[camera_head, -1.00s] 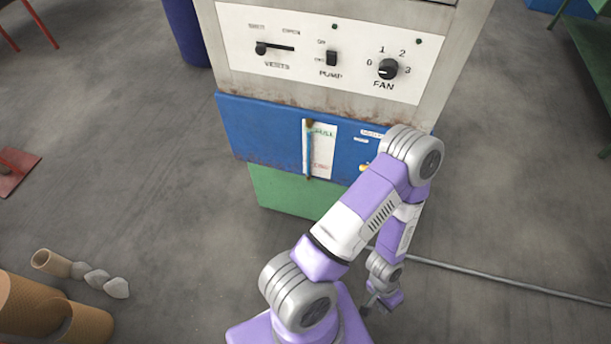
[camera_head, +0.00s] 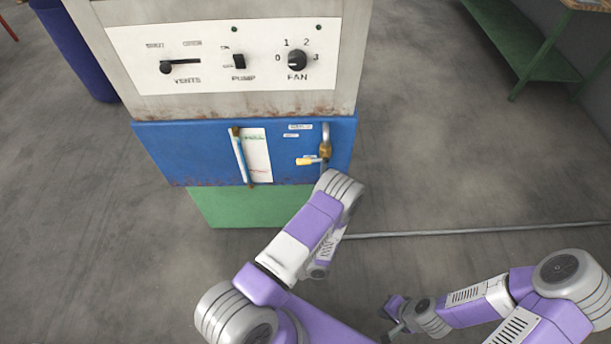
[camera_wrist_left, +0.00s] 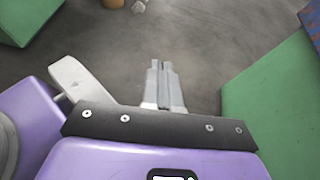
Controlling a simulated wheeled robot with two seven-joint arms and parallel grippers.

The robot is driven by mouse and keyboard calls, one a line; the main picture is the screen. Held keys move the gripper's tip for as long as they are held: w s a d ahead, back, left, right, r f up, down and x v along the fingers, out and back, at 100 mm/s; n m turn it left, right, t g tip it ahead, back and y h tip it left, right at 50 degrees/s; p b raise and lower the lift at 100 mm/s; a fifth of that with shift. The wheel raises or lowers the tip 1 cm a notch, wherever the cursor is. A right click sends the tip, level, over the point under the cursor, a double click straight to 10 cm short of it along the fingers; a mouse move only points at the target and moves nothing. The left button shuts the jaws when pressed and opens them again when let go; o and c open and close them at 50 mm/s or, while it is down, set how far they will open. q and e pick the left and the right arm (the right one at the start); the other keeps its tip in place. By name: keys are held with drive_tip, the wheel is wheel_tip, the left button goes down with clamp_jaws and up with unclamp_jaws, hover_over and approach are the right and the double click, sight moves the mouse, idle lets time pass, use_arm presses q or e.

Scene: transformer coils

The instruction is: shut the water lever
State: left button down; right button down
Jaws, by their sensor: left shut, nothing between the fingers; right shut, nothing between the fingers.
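The water lever (camera_head: 307,161) is a small yellow handle on a brass valve (camera_head: 325,149), on the right of the cabinet's blue panel. The handle points left, roughly across the upright grey pipe (camera_head: 325,131). My left arm reaches up below the valve in the head view; its gripper is hidden there. The left wrist view shows my left gripper (camera_wrist_left: 163,68) shut and empty above the floor, apart from the lever. My right gripper (camera_head: 391,328) is low at the bottom of the head view, shut and empty, well below and right of the lever.
The control panel (camera_head: 240,55) has vents, pump and fan controls. A sight gauge (camera_head: 241,157) is left of the lever. A green base (camera_head: 255,207) stands below. A grey floor pipe (camera_head: 470,231) runs right. A green bench (camera_head: 535,55) stands upper right; floor between is open.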

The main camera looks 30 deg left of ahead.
use_arm(q)
drive_tip(key=w+a+r+m+t+y, duration=0.2)
drive_tip(key=w+a+m+t+y, duration=0.1)
drive_tip(key=w+a+y, duration=0.1)
drive_tip(key=m+t+b, duration=0.2)
drive_tip(key=m+t, duration=1.2)
drive_tip(key=t, duration=1.1)
approach(312, 161)
drive_tip(key=w+a, duration=0.4)
drive_tip(key=a, duration=0.1)
drive_tip(key=shift+s+a+r+b, duration=0.1)
drive_tip(key=shift+r+b, duration=0.2)
drive_tip(key=shift+r, duration=0.4)
